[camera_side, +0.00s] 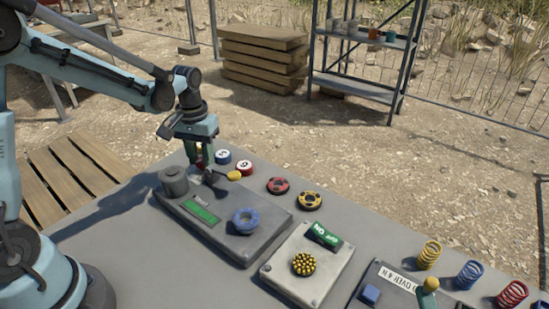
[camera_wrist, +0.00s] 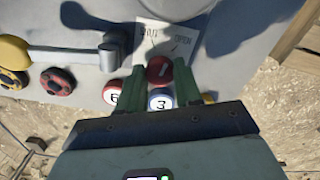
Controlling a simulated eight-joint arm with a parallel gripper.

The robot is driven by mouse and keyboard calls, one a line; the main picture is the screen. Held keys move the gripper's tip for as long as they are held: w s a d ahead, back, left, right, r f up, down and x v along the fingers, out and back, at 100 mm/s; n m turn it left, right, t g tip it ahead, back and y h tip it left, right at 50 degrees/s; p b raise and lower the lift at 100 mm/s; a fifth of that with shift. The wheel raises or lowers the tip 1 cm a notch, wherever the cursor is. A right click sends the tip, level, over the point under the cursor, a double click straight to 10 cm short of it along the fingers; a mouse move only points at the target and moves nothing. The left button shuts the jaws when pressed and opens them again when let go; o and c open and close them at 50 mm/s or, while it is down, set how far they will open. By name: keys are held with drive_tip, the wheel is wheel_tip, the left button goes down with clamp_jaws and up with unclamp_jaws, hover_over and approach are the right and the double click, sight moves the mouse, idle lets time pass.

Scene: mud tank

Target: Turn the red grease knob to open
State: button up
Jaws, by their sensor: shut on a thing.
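A round red knob (camera_wrist: 159,69) with a pale mark on its top sits between the green fingers of my gripper (camera_wrist: 159,85) in the wrist view. The fingers are shut on its two sides. A white label (camera_wrist: 170,38) with printed words, one like "OPEN", lies right beside the knob. In the side view my gripper (camera_side: 203,158) points down at the far edge of the grey console (camera_side: 210,232). There the fingers hide most of the knob. I cannot tell which word the mark points to.
A lever with a yellow end (camera_wrist: 14,50) lies close beside. A blue-rimmed numbered disc (camera_wrist: 161,99) and a red-rimmed one (camera_wrist: 113,92) are near the fingers. Coil springs (camera_side: 470,275) stand at right.

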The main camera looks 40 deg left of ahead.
sight(201, 160)
drive_tip(key=shift+m, duration=1.9)
drive_tip(key=o, duration=1)
drive_tip(key=shift+o, duration=0.2)
wheel_tip(201, 160, up, 12)
